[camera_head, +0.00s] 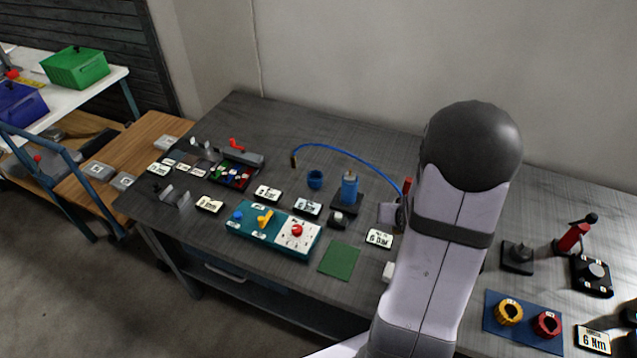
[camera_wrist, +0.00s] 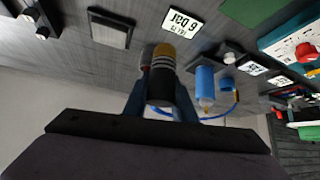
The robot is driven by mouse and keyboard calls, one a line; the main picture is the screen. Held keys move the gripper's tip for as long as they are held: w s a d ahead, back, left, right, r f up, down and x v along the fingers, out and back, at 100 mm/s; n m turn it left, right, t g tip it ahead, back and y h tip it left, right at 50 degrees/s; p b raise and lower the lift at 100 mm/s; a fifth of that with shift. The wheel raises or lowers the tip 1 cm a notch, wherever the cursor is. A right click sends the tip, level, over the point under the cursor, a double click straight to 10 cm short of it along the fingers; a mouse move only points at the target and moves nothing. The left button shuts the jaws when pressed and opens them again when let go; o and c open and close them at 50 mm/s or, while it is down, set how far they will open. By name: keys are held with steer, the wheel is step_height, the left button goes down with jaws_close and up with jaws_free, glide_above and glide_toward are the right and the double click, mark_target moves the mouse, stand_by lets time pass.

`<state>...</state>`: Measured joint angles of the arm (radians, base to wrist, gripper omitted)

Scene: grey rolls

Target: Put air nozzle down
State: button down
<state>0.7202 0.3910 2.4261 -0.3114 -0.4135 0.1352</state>
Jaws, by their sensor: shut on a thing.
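The air nozzle (camera_wrist: 166,82) is a short dark cylinder with yellow and grey bands, held between the two fingers of my gripper (camera_wrist: 160,102) in the wrist view. In the head view my arm hides most of the gripper and nozzle. A blue hose (camera_head: 345,152) arches from a brass-coloured end at the left to beside my arm. A grey square pad with a dark border (camera_wrist: 109,30) lies on the table close to the nozzle in the wrist view; it is partly visible in the head view (camera_head: 387,212). The gap between nozzle and table cannot be judged.
A "6 bar" sign (camera_head: 379,238) lies by the pad. A blue cylinder on a black base (camera_head: 350,188) stands left of it. A teal control box (camera_head: 271,230) and green mat (camera_head: 339,260) lie further left and forward. A black stand (camera_head: 517,258) is right of my arm.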

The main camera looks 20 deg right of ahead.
steer(key=w+a+n+t+y+b, duration=0.1)
steer(key=w+a+n+y+b, duration=0.15)
steer(key=w+a, duration=0.75)
steer(key=w+a+n+y+b, duration=0.1)
steer(key=w+a+n+b, duration=0.2)
steer(key=w+a, duration=0.7)
steer(key=w+d+m+b, duration=0.1)
steer(key=w+d+b, duration=0.8)
steer(key=b, duration=1)
steer(key=w, duration=0.4)
steer(key=shift+w+d+r+m+h, duration=0.15)
steer(key=shift+w+d+m+h, duration=0.05)
steer(key=shift+w+m+h, duration=0.15)
steer(key=shift+f+b, duration=0.9)
steer(key=shift+f, duration=2.2)
steer(key=shift+s+f, duration=0.1)
steer(key=shift+f, duration=0.05)
steer(key=shift+f+b, duration=0.35)
steer(key=shift+f, duration=1.35)
